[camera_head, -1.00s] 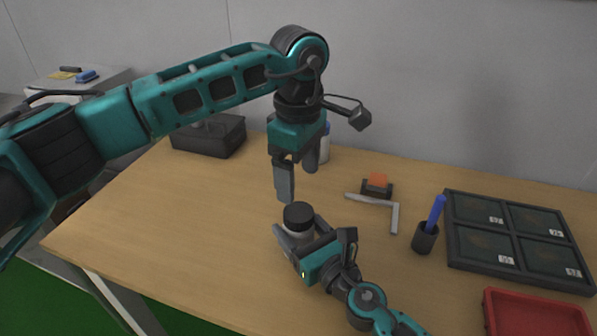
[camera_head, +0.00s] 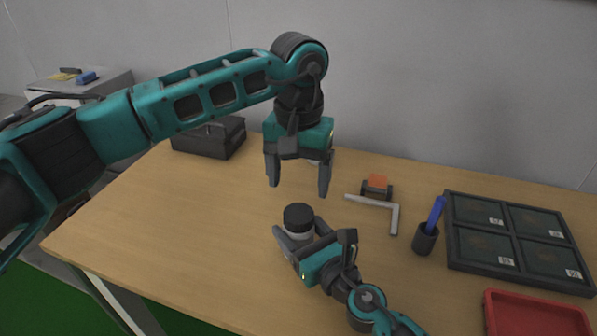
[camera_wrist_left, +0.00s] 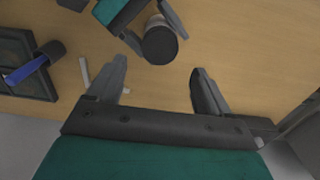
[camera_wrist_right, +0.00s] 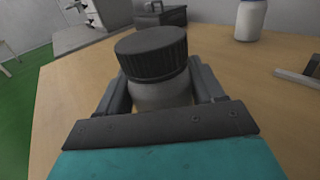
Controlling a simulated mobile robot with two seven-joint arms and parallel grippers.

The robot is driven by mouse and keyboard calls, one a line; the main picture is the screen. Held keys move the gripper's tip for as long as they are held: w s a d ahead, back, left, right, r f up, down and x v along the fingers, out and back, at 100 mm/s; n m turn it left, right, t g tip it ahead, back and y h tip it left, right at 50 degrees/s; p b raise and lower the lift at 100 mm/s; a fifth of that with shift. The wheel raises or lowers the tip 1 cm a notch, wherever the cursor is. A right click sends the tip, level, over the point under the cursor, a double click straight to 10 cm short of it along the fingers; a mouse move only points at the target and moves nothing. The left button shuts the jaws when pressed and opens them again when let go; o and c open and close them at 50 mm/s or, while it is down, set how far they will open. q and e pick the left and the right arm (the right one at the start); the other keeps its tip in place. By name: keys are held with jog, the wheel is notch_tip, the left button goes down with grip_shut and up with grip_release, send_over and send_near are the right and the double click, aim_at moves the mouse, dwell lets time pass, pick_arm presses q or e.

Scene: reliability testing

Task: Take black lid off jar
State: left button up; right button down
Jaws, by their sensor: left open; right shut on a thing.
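The jar (camera_head: 299,235) is pale with a black lid (camera_head: 298,216) on top, standing upright on the wooden table. My right gripper (camera_head: 292,243) is shut around the jar body, below the lid. In the right wrist view the ribbed black lid (camera_wrist_right: 151,54) sits on the jar (camera_wrist_right: 162,95) between the fingers. My left gripper (camera_head: 298,188) is open and empty, pointing down above and slightly behind the jar. The left wrist view shows the lid (camera_wrist_left: 160,45) ahead of the open left fingers (camera_wrist_left: 158,90).
A black case (camera_head: 208,137) stands at back left. The table's left part is clear.

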aim_at(298, 213)
pick_arm(q)
notch_tip(298, 213, down, 7)
jog(key=shift+f, duration=0.2)
jog(key=shift+c, duration=0.5)
